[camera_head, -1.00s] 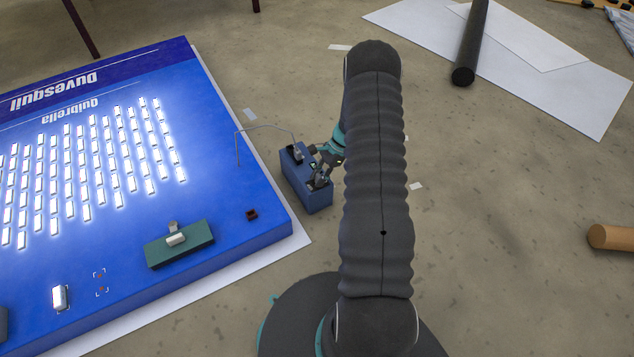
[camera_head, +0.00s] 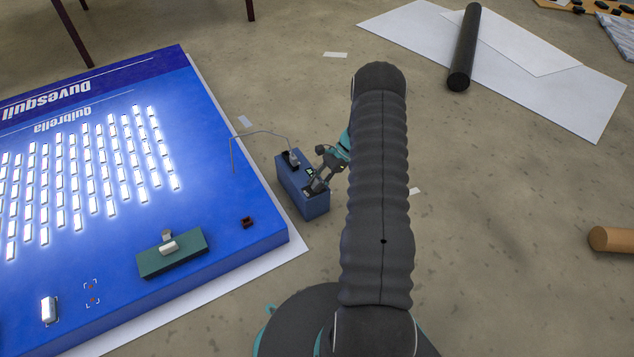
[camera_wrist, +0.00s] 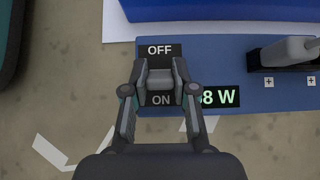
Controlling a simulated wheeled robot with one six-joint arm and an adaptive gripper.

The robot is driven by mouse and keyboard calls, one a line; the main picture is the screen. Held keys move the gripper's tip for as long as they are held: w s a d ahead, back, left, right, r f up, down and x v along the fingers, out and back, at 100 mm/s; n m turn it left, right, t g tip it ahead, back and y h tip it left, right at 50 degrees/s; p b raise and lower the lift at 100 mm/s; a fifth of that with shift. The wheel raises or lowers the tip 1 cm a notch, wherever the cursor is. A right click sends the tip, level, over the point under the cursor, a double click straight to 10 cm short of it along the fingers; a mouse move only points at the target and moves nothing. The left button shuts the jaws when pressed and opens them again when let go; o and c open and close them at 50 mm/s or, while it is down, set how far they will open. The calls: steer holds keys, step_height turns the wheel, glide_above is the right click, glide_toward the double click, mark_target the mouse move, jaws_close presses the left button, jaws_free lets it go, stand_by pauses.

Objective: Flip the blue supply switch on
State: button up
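The blue supply box (camera_head: 316,206) stands on the floor beside the lightbox. In the wrist view its blue top (camera_wrist: 220,62) carries the switch (camera_wrist: 160,79), a grey lever. The OFF label (camera_wrist: 159,50) is above the lever and the ON label (camera_wrist: 160,100) below it. A lit display (camera_wrist: 222,96) reads "8 W", its left part hidden by a finger. My gripper (camera_wrist: 160,70) has one finger on each side of the lever; I cannot tell whether they press on it. It also shows at the box in the head view (camera_head: 318,172).
The blue lightbox (camera_head: 215,205) lies left of the supply box, its rows of LEDs lit. A plug (camera_wrist: 290,50) with a cable sits on the box's right in the wrist view. A black tube (camera_head: 463,50) lies on white sheets.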

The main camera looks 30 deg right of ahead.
steer(key=o, duration=0.4)
steer(key=shift+o, duration=0.2)
steer(key=v, duration=1.2)
